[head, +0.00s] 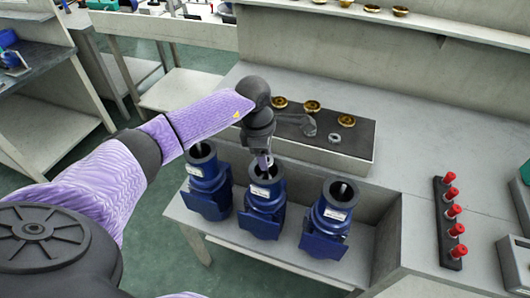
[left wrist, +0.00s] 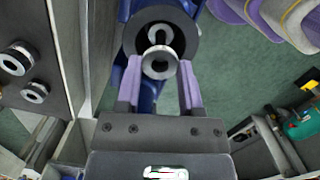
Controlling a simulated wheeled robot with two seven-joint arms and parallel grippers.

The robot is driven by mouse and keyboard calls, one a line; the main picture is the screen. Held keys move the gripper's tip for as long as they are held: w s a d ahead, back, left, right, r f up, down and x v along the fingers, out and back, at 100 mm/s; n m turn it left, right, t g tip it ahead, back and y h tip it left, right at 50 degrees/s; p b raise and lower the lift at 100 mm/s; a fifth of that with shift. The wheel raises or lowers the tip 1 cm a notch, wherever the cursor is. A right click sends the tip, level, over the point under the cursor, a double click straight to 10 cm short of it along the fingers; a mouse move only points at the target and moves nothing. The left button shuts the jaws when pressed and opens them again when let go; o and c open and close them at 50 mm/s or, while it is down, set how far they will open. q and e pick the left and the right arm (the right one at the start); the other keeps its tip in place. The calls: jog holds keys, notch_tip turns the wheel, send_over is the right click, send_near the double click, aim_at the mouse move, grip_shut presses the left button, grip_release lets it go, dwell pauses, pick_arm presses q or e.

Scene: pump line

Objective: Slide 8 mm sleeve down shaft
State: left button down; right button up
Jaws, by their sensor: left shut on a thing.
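My left gripper (head: 264,162) is directly over the middle blue pump (head: 264,200), pointing down at its open top. In the left wrist view its two lilac fingers (left wrist: 160,82) are shut on a small silver sleeve (left wrist: 160,62), a ring with a dark hole. Just beyond the sleeve is the pump's dark round opening (left wrist: 178,30), with the bright shaft end (left wrist: 159,36) inside it. The sleeve overlaps the near edge of the opening in this view. I cannot tell whether the sleeve is around the shaft or above it. My right gripper is not in view.
Similar pumps stand at left (head: 206,180) and right (head: 328,222). Behind, a dark mat (head: 362,144) carries brass parts (head: 346,120) and a silver ring (head: 334,138). A rack of red-topped pegs (head: 452,225) stands at right. Bench surface (head: 410,150) between is clear.

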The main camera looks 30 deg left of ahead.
pick_arm(q)
jog(key=shift+f+b, duration=0.5)
jog(key=shift+f, duration=0.05)
dwell(0.7)
jog(key=shift+c, duration=0.7)
grip_release()
notch_tip(320, 180, up, 10)
jog(key=a+p, duration=0.1)
jog(key=p, duration=0.1)
jog(key=shift+s, duration=0.35)
jog(key=shift+f, duration=0.1)
